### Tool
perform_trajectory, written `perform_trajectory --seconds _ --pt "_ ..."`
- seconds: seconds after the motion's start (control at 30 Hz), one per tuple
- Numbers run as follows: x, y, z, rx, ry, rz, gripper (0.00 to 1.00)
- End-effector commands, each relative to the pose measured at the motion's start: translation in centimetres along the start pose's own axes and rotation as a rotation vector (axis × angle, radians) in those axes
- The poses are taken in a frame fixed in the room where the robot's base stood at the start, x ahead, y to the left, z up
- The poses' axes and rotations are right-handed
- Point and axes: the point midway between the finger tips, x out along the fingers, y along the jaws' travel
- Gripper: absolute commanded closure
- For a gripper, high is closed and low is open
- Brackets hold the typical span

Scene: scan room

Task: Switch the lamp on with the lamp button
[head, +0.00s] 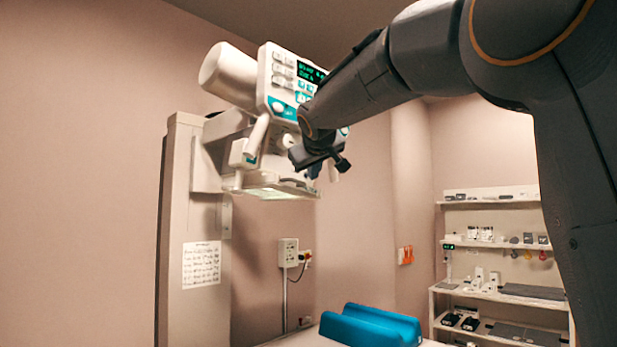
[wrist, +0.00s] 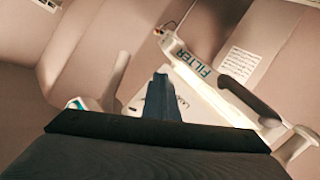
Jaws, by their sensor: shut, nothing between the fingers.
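The X-ray head (head: 228,75) hangs from a column, with a control panel (head: 280,85) on its front. Below it is a white box with a pale greenish underside (head: 272,192); I cannot tell whether its lamp is lit. In the wrist view a white housing (wrist: 205,90) carries the word FILTER and, beside my fingers, a partly hidden label starting "LA" (wrist: 181,101). The lamp button itself is not clearly visible. My gripper (head: 340,165) is shut and empty in front of the head's lower part. Its fingers (wrist: 160,78) overlap the housing in the wrist view; contact cannot be told.
White handles (head: 257,136) stick out beside the head. A dark curved handle (wrist: 248,99) lies right of my fingers. The column (head: 185,215) stands at left. A blue cushion (head: 370,325) lies below on the table. Shelves (head: 490,245) with small items stand at right.

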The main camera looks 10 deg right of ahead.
Motion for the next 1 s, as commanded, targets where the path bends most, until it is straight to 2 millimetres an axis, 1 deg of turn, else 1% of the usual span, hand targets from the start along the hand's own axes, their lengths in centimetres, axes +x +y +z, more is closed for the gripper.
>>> perform_trajectory --seconds 0.27,0.63,1.0 --pt "0.0 0.0 0.0 0.0 0.0 0.0 1.0" --pt "-1.0 0.8 0.8 0.001 0.0 0.001 1.0" --pt "-1.2 0.9 0.9 0.0 0.0 0.0 1.0"
